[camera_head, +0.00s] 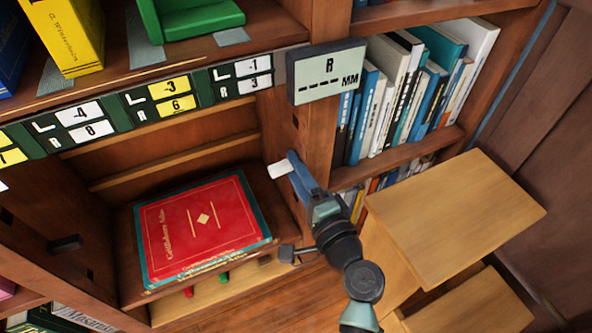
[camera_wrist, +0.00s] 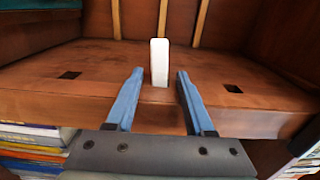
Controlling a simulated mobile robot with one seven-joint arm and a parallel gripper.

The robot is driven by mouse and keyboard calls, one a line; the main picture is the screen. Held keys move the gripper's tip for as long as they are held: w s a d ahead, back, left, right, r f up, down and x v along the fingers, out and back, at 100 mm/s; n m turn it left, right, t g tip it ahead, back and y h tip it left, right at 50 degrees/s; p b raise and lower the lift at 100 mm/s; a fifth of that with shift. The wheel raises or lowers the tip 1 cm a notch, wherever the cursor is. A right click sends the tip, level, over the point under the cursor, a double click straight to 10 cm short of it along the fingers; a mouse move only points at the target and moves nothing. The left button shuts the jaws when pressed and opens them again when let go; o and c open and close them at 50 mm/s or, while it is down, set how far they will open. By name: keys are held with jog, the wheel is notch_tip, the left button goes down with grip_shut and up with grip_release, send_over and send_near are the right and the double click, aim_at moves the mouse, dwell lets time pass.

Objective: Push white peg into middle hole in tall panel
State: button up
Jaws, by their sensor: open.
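The white peg (camera_head: 280,169) sticks out sideways from the compartment face of the tall wooden panel (camera_head: 318,135). In the wrist view the white peg (camera_wrist: 159,60) stands out from the panel face (camera_wrist: 110,62), between a dark square hole on the left (camera_wrist: 69,75) and another on the right (camera_wrist: 233,88). Its base is at the panel; how deep it sits cannot be told. My gripper (camera_wrist: 160,72) is open, with one blue finger on each side of the peg and gaps visible. In the head view my gripper (camera_head: 292,163) is at the panel's front edge, partly covering it.
A red book (camera_head: 200,225) lies on a teal one in the compartment left of the panel. A sign marked R and MM (camera_head: 326,73) hangs above my gripper. Wooden steps (camera_head: 455,215) stand at right. The left side panel has holes and a dark peg (camera_head: 65,244).

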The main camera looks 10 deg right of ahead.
jog(key=p+v, duration=0.3)
jog(key=v, duration=1)
